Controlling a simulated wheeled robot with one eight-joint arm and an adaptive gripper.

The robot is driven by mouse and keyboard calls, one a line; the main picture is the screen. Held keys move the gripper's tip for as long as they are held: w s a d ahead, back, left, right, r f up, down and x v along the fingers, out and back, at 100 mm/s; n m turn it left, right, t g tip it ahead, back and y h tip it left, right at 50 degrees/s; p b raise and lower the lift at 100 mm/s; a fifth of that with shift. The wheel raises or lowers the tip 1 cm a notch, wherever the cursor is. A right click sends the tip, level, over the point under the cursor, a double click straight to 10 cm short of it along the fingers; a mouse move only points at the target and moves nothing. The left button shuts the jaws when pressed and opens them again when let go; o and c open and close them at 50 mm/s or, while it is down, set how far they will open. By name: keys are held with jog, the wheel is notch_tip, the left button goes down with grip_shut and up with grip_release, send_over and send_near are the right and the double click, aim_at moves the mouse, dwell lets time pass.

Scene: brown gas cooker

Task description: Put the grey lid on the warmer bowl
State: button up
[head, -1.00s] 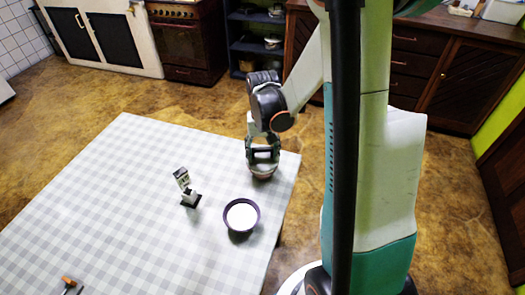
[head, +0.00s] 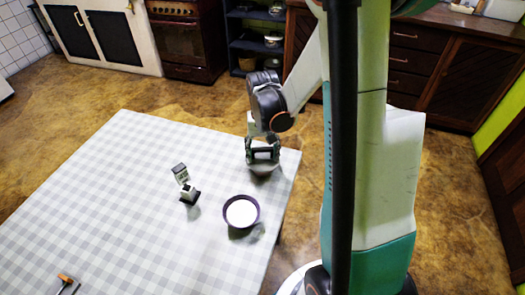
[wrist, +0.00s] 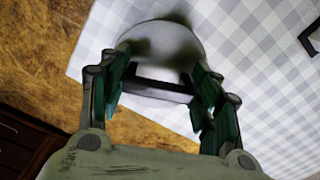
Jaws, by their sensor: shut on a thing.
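The grey lid (wrist: 165,42) is a rounded pale shape in the wrist view, with a dark bar-like handle (wrist: 155,88) at its near side. My gripper (wrist: 163,92) is shut on the lid, its fingers on both sides of the handle. In the head view, my gripper (head: 263,152) holds the lid (head: 263,168) at the table's right corner; I cannot tell whether the lid touches the cloth. A dark purple bowl (head: 257,213) with a white inside stands on the table, nearer the camera and slightly left of the lid. It is the only bowl I see on the table.
The checked tablecloth (head: 110,190) is mostly clear. A small black-and-white item (head: 187,188) stands left of the bowl. An orange-handled tool (head: 66,281) lies at the front left. The table's right edge runs close beside the bowl and lid.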

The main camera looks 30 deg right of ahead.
aim_at(262, 149)
jog(key=shift+f, duration=0.1)
jog(key=o, duration=1.1)
notch_tip(262, 149, up, 12)
dwell(0.6)
